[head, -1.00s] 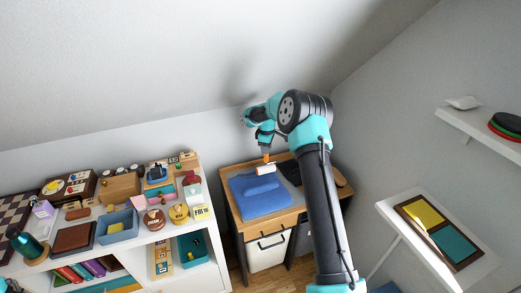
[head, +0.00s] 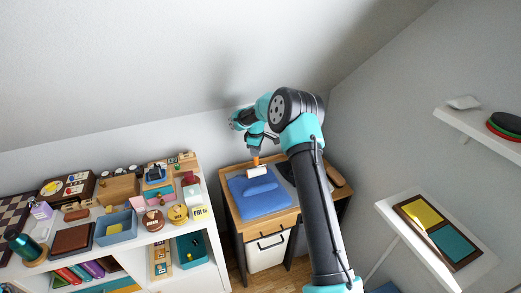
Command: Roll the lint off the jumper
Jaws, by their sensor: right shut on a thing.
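The blue jumper (head: 262,203) lies folded on the wooden top of a small desk (head: 236,220). My right gripper (head: 255,155) reaches in from above and is shut on the orange handle of a lint roller (head: 257,172). The roller's white head is at the far edge of the jumper; I cannot tell whether it touches the cloth. Any lint is too small to make out. My left gripper is not in view.
A white shelf (head: 145,237) crowded with boxes and small items stands to the left. A dark item lies right of the jumper, partly behind my arm. Wall shelves (head: 440,262) are at the right. The sloped ceiling is close above.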

